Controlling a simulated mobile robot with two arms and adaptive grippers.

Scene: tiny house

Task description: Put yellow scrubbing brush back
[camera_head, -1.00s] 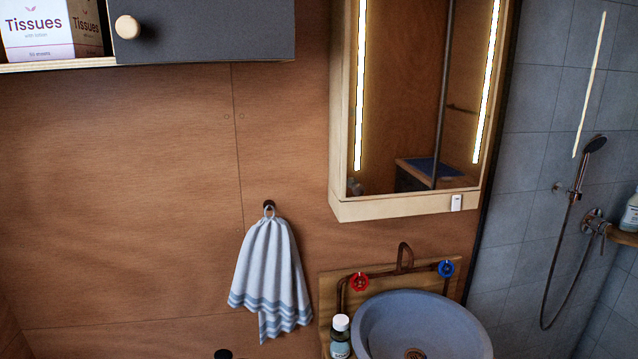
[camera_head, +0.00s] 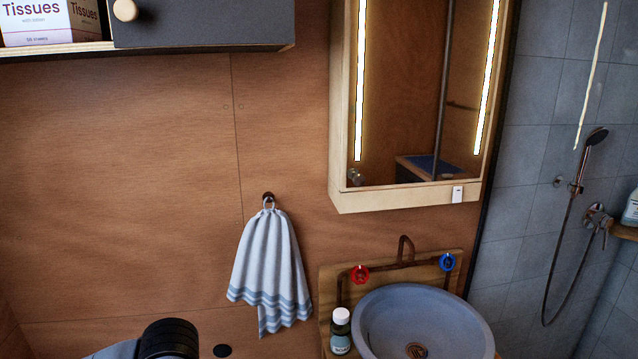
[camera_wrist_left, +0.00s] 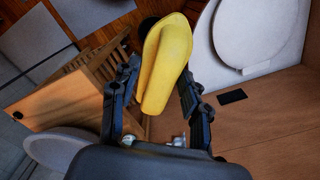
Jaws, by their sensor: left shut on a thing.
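The yellow scrubbing brush (camera_wrist_left: 166,62) shows in the left wrist view as a long yellow body. My left gripper (camera_wrist_left: 156,85) is shut on it, with one dark finger on each side. In the head view neither the brush nor the gripper fingers show; only a dark part of my arm is at the bottom edge. My right gripper is in neither view.
A round grey basin (camera_head: 424,322) with a bottle (camera_head: 340,331) beside it is at the lower right. A striped towel (camera_head: 269,268) hangs on the wood wall. A mirror cabinet (camera_head: 410,110) is above. The left wrist view shows a white toilet (camera_wrist_left: 250,35) and a wooden slatted piece (camera_wrist_left: 88,75).

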